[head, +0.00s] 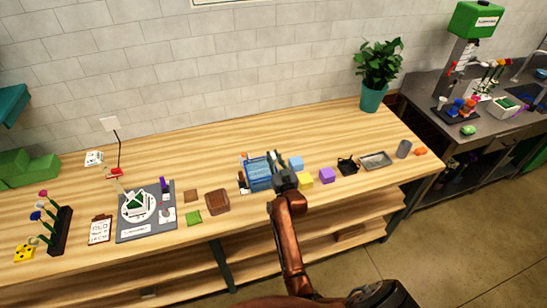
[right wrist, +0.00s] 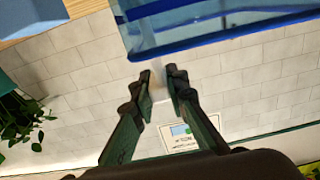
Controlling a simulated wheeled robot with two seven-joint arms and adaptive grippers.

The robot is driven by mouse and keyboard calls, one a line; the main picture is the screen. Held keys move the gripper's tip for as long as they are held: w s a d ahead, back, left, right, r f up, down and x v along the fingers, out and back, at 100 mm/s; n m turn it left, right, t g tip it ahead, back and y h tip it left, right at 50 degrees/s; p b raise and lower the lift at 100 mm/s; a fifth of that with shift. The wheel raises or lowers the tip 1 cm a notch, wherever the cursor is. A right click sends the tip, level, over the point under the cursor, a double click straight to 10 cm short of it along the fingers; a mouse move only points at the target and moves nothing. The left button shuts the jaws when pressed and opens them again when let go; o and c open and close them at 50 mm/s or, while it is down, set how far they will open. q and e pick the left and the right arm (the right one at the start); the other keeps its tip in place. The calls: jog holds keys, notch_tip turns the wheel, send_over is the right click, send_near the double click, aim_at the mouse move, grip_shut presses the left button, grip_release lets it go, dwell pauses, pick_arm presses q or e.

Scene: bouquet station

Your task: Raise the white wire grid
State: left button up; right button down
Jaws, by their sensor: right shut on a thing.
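A blue, see-through tub (head: 258,186) stands at the middle of the wooden counter, with pale wire lines of the white wire grid (head: 260,168) showing in it. My right gripper (head: 284,178) is at the tub's right side and hides part of it. In the right wrist view, the fingers (right wrist: 164,88) are shut on a blurred pale piece (right wrist: 157,76) of the grid beside the tub's blue rim (right wrist: 215,36). How high the grid sits cannot be told. My left gripper is not in view.
Yellow (head: 306,181), purple (head: 327,175) and light blue (head: 296,163) blocks stand right of the tub. A black holder (head: 347,166) and metal tray (head: 376,160) are further right. A brown tray (head: 217,202) lies left, and a potted plant (head: 373,98) stands behind.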

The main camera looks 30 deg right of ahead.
notch_tip(320, 180, up, 8)
jog(key=p, duration=0.5)
jog(key=shift+f, duration=0.2)
jog(key=c, duration=2.1)
grip_release()
jog(key=shift+o, duration=1.1)
jog(key=shift+f, duration=0.15)
jog(key=v, duration=0.7)
jog(key=shift+s, duration=0.25)
